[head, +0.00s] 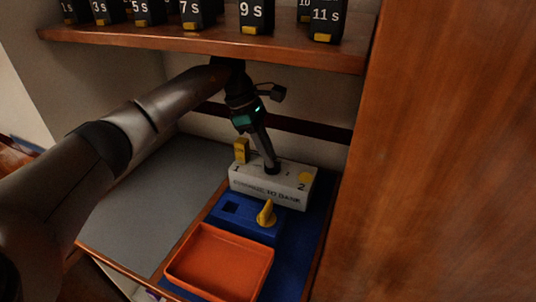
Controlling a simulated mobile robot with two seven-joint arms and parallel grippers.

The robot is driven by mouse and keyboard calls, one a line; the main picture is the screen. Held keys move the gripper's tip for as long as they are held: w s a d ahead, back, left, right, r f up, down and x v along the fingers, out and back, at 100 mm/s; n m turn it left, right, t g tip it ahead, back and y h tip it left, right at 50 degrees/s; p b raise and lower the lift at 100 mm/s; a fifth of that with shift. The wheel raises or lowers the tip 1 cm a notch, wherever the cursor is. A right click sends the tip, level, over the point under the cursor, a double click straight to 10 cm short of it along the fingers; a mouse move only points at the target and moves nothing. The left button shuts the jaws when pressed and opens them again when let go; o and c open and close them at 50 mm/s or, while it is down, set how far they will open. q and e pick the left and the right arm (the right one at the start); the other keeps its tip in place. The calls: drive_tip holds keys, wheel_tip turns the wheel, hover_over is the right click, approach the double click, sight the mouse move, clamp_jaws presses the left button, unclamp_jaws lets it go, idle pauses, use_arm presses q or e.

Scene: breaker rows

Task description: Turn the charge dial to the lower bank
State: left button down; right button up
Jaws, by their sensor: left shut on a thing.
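A white box (262,194) with lettering that seems to read "CHARGE TO BANK" stands at the back of the lower surface. Its top carries a 1 at the left and a 2 at the right. My left gripper (272,168) reaches down from above onto the middle of this top, between the two numbers. It is shut on what seems to be the charge dial, mostly hidden under the fingers; which number it points at I cannot tell. A yellow round spot (305,177) shows near the 2. My right gripper is out of view.
A yellow block (241,150) stands behind the 1. In front are a blue box (245,224) with a yellow knob (266,213) and an empty orange tray (219,263). A wooden shelf (200,42) with black numbered breakers hangs above; a wooden panel (445,160) closes the right.

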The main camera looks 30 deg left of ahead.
use_arm(q)
drive_tip(key=shift+m, duration=0.5)
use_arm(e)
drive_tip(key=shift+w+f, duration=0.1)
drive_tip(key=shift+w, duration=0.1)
use_arm(q)
drive_tip(key=shift+g, duration=0.3)
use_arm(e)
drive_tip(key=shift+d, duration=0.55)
use_arm(q)
drive_tip(key=c, duration=0.9)
unclamp_jaws()
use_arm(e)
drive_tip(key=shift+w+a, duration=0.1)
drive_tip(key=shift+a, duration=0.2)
